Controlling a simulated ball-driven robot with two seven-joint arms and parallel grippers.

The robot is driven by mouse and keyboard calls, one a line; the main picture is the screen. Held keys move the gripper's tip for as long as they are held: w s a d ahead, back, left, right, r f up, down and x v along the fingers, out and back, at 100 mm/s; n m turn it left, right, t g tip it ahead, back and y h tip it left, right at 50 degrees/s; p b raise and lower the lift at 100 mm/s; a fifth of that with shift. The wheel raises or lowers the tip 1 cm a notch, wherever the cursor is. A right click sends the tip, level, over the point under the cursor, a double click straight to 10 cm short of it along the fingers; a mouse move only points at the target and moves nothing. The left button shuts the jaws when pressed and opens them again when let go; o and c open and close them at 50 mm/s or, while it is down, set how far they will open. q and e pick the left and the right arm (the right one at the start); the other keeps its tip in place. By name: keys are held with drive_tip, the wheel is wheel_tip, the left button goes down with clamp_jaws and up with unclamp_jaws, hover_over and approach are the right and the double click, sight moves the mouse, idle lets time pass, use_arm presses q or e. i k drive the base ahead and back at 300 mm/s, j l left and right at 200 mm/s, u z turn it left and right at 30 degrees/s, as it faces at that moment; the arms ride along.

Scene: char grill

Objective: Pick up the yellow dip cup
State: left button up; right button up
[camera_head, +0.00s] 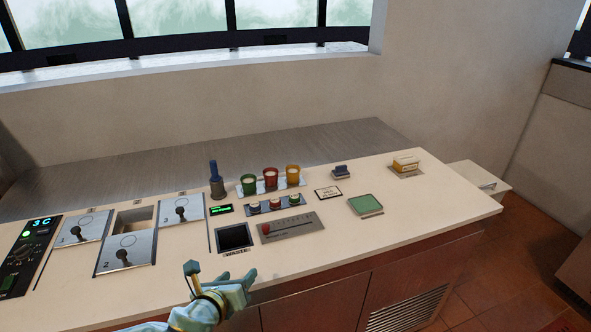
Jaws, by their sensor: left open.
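The yellow dip cup (292,173) stands upright at the right end of a row of three cups. A red cup (270,177) and a green cup (249,184) stand to its left. All three are on a small pale tray (261,192) near the back of the counter. My left gripper (219,279) is open and empty at the counter's front edge, well in front of the cups and to their left. My right gripper does not show.
A blue-handled tool (214,175) stands left of the cups. The counter's right front (420,215) is clear.

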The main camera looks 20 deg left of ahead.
sight(293, 171)
drive_tip(key=i+j, duration=0.15)
drive_tip(key=i, duration=0.95)
